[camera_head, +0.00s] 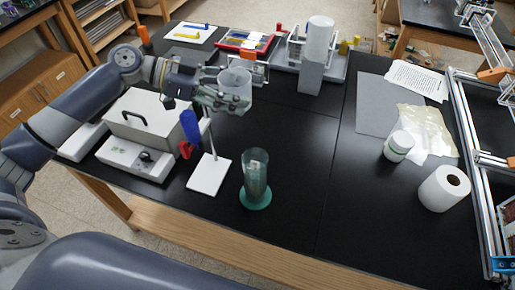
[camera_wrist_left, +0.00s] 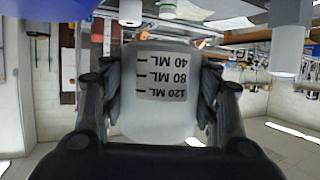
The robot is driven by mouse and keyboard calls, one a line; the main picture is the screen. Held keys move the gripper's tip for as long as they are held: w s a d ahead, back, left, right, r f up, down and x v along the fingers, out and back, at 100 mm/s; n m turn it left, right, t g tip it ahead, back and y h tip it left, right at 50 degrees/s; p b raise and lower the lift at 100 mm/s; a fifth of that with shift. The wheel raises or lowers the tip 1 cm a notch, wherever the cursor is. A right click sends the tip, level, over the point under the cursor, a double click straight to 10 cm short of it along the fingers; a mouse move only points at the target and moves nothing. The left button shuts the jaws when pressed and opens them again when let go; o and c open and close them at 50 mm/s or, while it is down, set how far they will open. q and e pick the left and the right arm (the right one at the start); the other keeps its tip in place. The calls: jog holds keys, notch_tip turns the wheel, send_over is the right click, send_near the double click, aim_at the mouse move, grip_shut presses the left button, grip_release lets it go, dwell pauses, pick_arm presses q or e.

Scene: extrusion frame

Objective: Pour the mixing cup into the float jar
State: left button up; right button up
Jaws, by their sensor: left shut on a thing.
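The mixing cup is a translucent cup (camera_head: 235,84) in the head view, held above the table. It also shows in the left wrist view (camera_wrist_left: 160,118), with a label marked 40, 80 and 120 ML that reads upside down there. My left gripper (camera_head: 222,98) is shut around the cup, with fingers on both sides of it. The float jar is a tall, clear greenish cylinder (camera_head: 256,178) on a round green base, standing upright on the black table below and to the right of the cup. My right gripper is not in view. The cup's contents cannot be made out.
A grey box (camera_head: 150,120) is farther left. A white bottle (camera_head: 398,146) and paper roll (camera_head: 443,188) stand at right. The table between is clear.

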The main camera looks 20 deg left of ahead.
pick_arm(q)
jog(key=shift+s+d+r+m+y+p, duration=0.2)
jog(key=shift+s+r+m+y+p, duration=0.15)
jog(key=shift+p, duration=0.3)
jog(key=shift+s+d+r+m+t+y+p, duration=0.25)
jog(key=shift+m+t+p, duration=0.15)
jog(key=shift+p, duration=0.2)
jog(key=shift+s+d+f, duration=0.1)
jog(key=shift+f, duration=0.15)
jog(key=shift+s+d+f+m+t+y+p, duration=0.3)
jog(key=shift+s+d+m+t+y+p, duration=0.1)
jog(key=shift+m+y+p, duration=0.3)
jog(key=f+m+t, duration=0.1)
jog(key=s+d+m+t+y, duration=0.1)
jog(key=f+m+y, duration=0.1)
jog(key=shift+s+d+f+t+p, duration=0.3)
jog(key=shift+s+t, duration=0.05)
jog(key=shift+t, duration=0.05)
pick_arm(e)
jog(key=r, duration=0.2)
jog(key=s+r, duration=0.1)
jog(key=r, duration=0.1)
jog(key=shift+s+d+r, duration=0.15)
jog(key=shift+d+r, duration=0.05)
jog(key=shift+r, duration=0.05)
pick_arm(q)
jog(key=shift+y, duration=0.3)
